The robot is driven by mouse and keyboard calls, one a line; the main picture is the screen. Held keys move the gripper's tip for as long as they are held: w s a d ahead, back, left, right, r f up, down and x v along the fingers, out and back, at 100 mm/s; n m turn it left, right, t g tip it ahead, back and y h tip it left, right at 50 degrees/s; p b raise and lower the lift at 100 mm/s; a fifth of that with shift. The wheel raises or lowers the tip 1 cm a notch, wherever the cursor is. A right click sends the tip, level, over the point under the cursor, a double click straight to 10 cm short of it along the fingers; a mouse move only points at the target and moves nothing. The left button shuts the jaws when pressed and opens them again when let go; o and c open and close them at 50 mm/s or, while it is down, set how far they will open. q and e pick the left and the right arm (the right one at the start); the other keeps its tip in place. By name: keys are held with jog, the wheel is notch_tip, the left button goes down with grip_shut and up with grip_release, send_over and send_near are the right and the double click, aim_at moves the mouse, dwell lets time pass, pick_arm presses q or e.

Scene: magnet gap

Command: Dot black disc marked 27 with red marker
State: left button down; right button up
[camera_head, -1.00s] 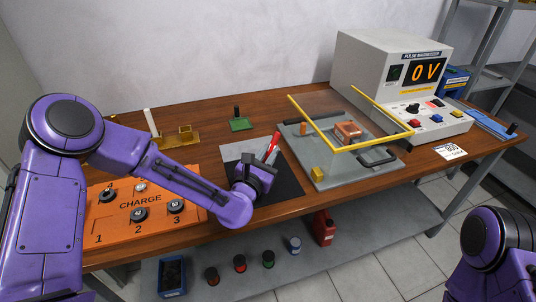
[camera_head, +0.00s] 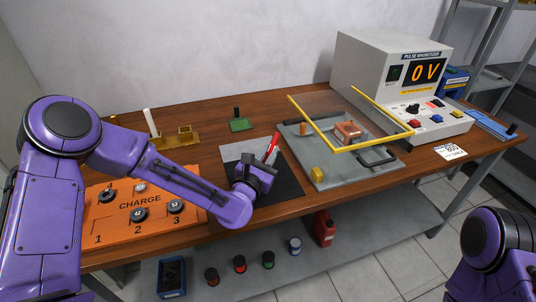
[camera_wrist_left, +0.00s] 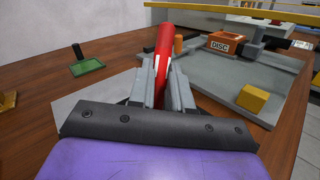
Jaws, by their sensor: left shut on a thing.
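My left gripper (camera_head: 264,163) is shut on the red marker (camera_head: 272,147) above the dark mat (camera_head: 287,181). In the left wrist view the marker (camera_wrist_left: 164,45) stands up, slightly tilted, between the two grey fingers (camera_wrist_left: 163,85); its lower end is hidden. Dark discs lie on the orange CHARGE board (camera_head: 113,211): one reads about 42 (camera_head: 139,215), one about 53 (camera_head: 176,206), and a third (camera_head: 109,195) is unreadable. I cannot make out a 27 on any disc. The area under the left gripper is hidden. My right gripper is out of view.
The grey magnetizer fixture (camera_head: 335,176) with yellow bars (camera_head: 313,123) stands right of the mat. Behind it is the pulse magnetizer (camera_head: 375,73), reading 0 V. A green pad (camera_head: 240,125) and a brass stand (camera_head: 179,140) are at the back. Bare wood lies between them.

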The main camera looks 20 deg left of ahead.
pick_arm(q)
jog(key=shift+r+p, duration=2.4)
jog(key=shift+r, duration=1.1)
jog(key=shift+f, duration=0.1)
jog(key=shift+a, duration=0.1)
